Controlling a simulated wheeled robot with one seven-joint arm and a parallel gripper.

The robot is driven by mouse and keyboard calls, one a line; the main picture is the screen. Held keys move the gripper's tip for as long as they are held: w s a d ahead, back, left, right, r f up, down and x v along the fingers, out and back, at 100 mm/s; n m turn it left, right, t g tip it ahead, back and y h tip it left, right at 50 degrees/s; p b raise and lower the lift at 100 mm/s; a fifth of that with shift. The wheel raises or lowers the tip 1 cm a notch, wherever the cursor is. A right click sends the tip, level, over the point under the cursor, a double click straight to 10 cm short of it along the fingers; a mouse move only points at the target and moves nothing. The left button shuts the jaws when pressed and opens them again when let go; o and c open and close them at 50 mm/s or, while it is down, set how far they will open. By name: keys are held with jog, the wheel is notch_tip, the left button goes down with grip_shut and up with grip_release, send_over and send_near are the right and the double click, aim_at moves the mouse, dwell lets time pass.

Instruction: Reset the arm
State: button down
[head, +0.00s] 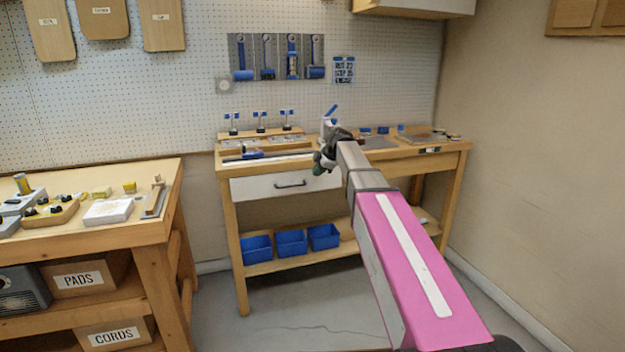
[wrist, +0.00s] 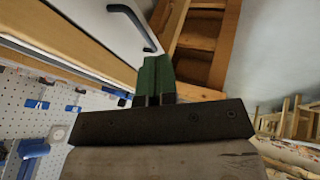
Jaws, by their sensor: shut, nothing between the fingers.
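My arm reaches from the lower right of the head view toward the wooden bench (head: 226,172). The handle also shows at the top of the wrist view (wrist: 130,22). I cannot tell the exact gap between my gripper and the bench.
Several blue bins (head: 291,242) sit on the bench's lower shelf. Small parts and tools lie on the bench top. A second wooden table (head: 75,238) with parts and boxes stands at the left. A pegboard (head: 200,90) covers the back wall. Floor (head: 310,320) is open between the tables.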

jog(key=s+d+f+m+g+h, duration=0.1)
jog(key=s+d+f+m, duration=0.3)
jog(key=s+f, duration=0.5)
jog(key=s+d+f+m+g+h, duration=0.1)
jog(key=s+d+f+m, duration=0.3)
jog(key=s+f+m, duration=0.5)
jog(key=s+d+f+m+g+h, duration=0.1)
jog(key=s+d+f+m+h, duration=0.2)
jog(key=s+f+m, duration=0.4)
jog(key=s+d+f, duration=0.1)
jog(key=s+f, duration=0.2)
jog(key=s, duration=0.5)
jog(key=shift+s+d+f+g, duration=0.15)
jog(key=shift+d+f+g, duration=0.15)
jog(key=shift+d+f, duration=0.05)
jog(key=c, duration=1.8)
grip_release()
